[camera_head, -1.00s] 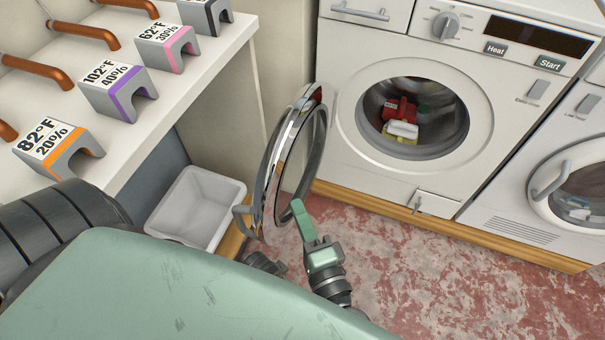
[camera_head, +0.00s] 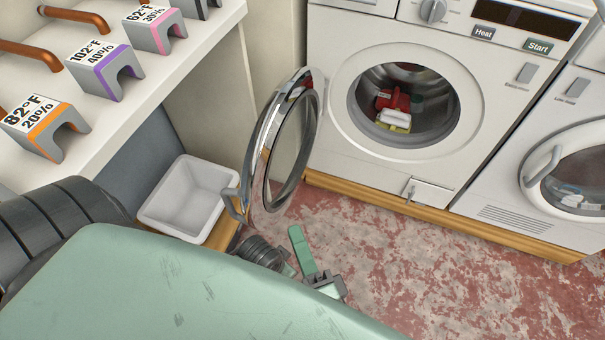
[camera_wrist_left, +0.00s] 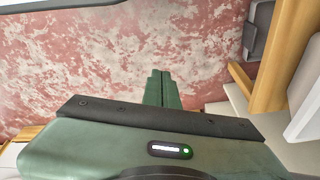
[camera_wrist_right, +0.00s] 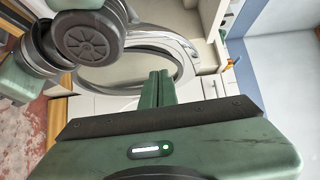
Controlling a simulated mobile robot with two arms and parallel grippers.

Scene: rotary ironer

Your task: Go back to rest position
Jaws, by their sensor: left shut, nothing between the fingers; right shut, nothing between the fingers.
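My right gripper (camera_head: 294,232) is shut and empty. In the head view its green fingers show over the red floor, right of the open washer door (camera_head: 249,185). In the right wrist view the shut fingers (camera_wrist_right: 159,74) point towards the round door ring (camera_wrist_right: 180,60), apart from it as far as I can tell. My left gripper is shut and empty in the left wrist view (camera_wrist_left: 162,74), with its fingers over the worn floor. I cannot make it out in the head view. My green body hides the lower part of the head view.
The washer (camera_head: 340,120) stands open with red and white items (camera_head: 393,110) inside. A white bin (camera_head: 189,198) stands left of its door. A shelf with labelled grey brackets (camera_head: 103,68) runs along the left. A second machine (camera_head: 545,190) stands right. The floor (camera_head: 430,265) is clear.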

